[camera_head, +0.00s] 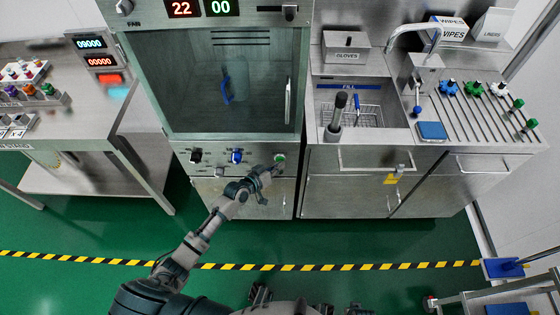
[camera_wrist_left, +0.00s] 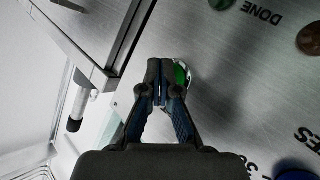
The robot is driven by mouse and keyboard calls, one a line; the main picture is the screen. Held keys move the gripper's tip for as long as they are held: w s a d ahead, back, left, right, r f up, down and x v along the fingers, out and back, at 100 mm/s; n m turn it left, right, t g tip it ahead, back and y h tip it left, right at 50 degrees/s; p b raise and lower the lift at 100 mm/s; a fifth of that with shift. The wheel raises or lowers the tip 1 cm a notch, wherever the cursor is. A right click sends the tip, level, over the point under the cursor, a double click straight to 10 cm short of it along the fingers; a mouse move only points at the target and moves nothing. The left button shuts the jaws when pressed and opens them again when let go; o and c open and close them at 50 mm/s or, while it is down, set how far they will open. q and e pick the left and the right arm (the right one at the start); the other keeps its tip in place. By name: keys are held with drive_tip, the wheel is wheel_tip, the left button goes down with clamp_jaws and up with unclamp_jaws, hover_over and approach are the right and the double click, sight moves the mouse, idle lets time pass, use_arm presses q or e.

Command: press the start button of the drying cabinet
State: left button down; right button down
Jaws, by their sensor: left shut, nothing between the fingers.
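The drying cabinet (camera_head: 143,95) stands at the centre of the head view, with a glass door above a steel control panel. A green button (camera_head: 280,157) sits at the right of that panel. It also shows in the wrist view as a green cap in a pale ring (camera_wrist_left: 181,75), partly hidden behind my fingertips. My left gripper (camera_head: 275,169) is shut and empty, its fingertips (camera_wrist_left: 162,72) right at the green button. I cannot tell whether they touch it. My right gripper is not in view.
A blue knob (camera_head: 236,156) and dark knobs sit left of the button. The door handle (camera_head: 288,101) is above it. A sink counter (camera_head: 440,150) stands at the right and a steel bench (camera_head: 90,180) at the left. Green floor is clear in front.

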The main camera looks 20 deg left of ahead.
use_arm(q)
drive_tip(key=shift+w, duration=0.15)
idle(0.4)
drive_tip(key=shift+s+d+p, duration=0.1)
drive_tip(key=shift+s+p, duration=0.45)
drive_tip(key=shift+s, duration=0.3)
